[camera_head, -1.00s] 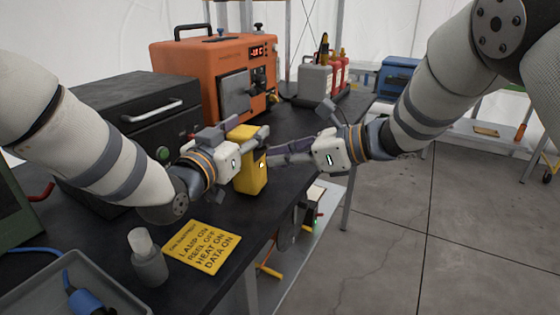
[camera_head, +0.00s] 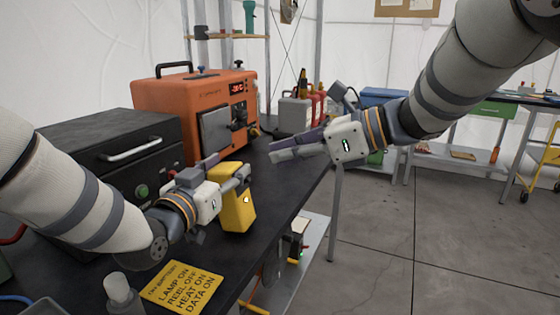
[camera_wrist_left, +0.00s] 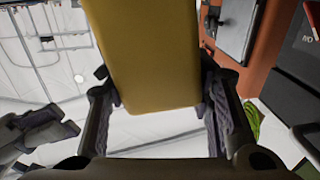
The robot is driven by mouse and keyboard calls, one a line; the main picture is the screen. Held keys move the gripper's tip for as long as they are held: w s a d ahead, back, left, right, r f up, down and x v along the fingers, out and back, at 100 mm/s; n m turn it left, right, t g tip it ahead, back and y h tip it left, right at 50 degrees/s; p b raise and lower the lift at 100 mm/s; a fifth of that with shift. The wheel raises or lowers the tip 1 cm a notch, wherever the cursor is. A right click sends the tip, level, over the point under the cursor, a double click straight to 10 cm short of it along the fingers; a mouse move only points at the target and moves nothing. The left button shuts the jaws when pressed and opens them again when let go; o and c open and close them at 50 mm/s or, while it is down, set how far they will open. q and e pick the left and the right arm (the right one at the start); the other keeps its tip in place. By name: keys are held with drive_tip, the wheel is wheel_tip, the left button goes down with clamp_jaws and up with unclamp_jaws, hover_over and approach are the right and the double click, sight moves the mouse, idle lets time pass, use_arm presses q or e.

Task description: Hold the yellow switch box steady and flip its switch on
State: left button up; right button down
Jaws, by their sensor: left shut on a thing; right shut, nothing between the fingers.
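The yellow switch box (camera_head: 238,209) stands on the dark table near its front edge. A small light spot shows on its right-hand face; I cannot tell the switch's position. My left gripper (camera_head: 240,177) is shut on the upper part of the box. In the left wrist view the box (camera_wrist_left: 150,60) fills the space between the two fingers. My right gripper (camera_head: 272,151) is shut and empty, up and to the right of the box, clear of it.
An orange machine (camera_head: 180,97) with a red display and a black case (camera_head: 95,150) stand behind the box. A yellow label card (camera_head: 182,287) and a grey-white bottle (camera_head: 118,290) are at the front. Grey and red canisters (camera_head: 293,116) stand at the far end. Open floor lies right of the table.

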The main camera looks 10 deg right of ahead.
use_arm(q)
drive_tip(key=o, duration=1.4)
drive_tip(key=shift+r, duration=0.1)
drive_tip(key=shift+c, duration=0.2)
